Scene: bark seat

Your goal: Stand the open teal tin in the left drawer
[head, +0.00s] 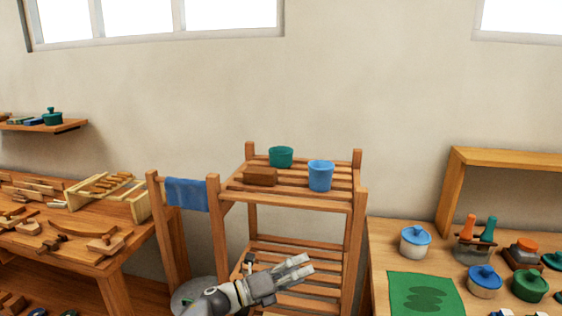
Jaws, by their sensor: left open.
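A teal tin (281,157) with no lid knob showing stands at the back of the top shelf of a wooden slatted rack (290,199). A blue bucket-like tin (320,176) and a brown block (260,176) are in front of it on the same shelf. My left gripper (306,266) is in front of the rack, below the top shelf and apart from the teal tin. It is open, and I see nothing between its fingers. My right gripper is out of view. I cannot make out a left drawer.
A bench (100,262) with wooden tools stands left; a blue cloth (187,194) hangs beside the rack. The right table (385,240) holds a green mat (425,294) and several lidded pots. A lidded teal pot (52,117) sits on the wall shelf.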

